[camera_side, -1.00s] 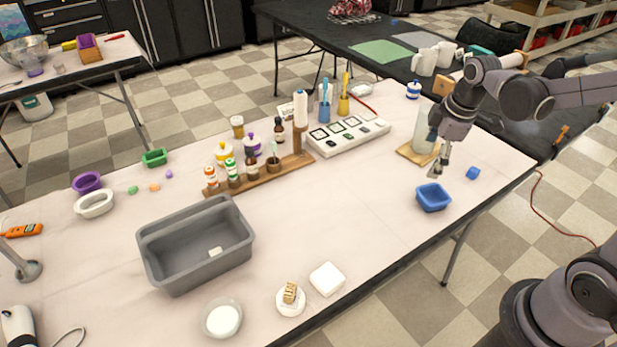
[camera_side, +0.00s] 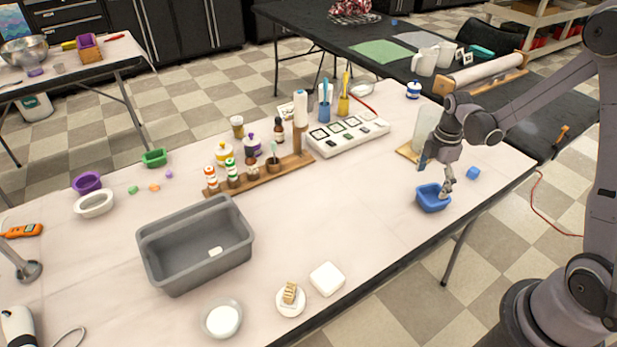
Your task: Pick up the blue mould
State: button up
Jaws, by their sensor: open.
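The blue mould (camera_side: 432,202) is an open, roughly square tub on the white table near its right front edge. My gripper (camera_side: 436,178) is open, pointing down at the mould. One finger is at the mould's back left and the other overlaps its right rim. I cannot tell whether either finger touches it. The fingers hide part of the back and right rim.
A small blue block (camera_side: 473,173) lies right of the mould. A clear pitcher (camera_side: 424,130) on a wooden board (camera_side: 408,153) stands close behind my gripper. A grey bin (camera_side: 190,272) is at left. The table left of the mould is clear.

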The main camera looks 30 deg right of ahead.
aim_at(429, 195)
jog(key=shift+s+d+f, duration=0.15)
jog(key=shift+d+f, duration=0.05)
jog(key=shift+f, duration=0.95)
jog(key=shift+s+d+f, duration=0.1)
jog(key=shift+d+f, duration=0.05)
jog(key=shift+f, duration=1.75)
jog(key=c, duration=1)
